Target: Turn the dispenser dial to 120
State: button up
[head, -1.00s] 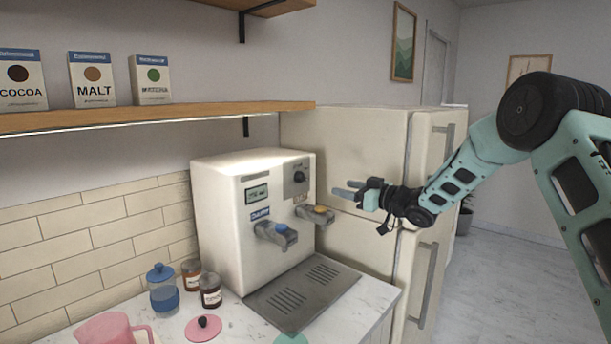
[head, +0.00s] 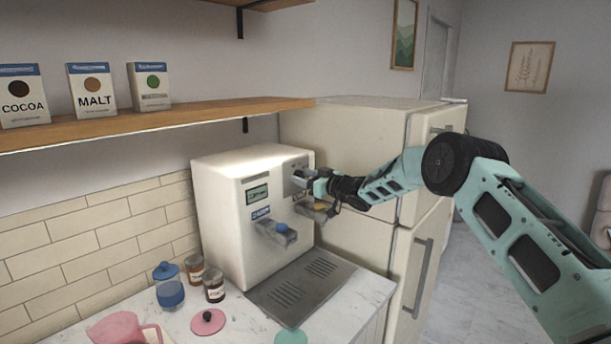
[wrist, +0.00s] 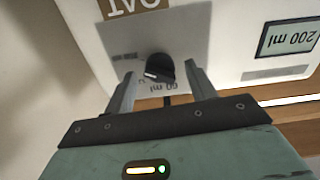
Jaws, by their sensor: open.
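The dispenser (head: 225,215) is a white box on the counter. Its black dial (wrist: 160,68) sits on a grey panel (wrist: 190,35) in the wrist view, with a pale pointer mark on it and partly hidden lettering beside it. A small display (wrist: 289,38) on the dispenser reads 200 ml, upside down in the wrist view; it also shows in the head view (head: 257,195). My gripper (wrist: 161,82) is open, with one finger on each side of the dial. I cannot tell whether the fingers touch it. In the head view my gripper (head: 303,182) covers the dial.
Two spouts with a blue button (head: 281,228) and an orange button (head: 322,206) project below the panel, the orange one close under my gripper. A fridge (head: 350,140) is behind my arm.

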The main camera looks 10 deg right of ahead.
jog(key=c, duration=1)
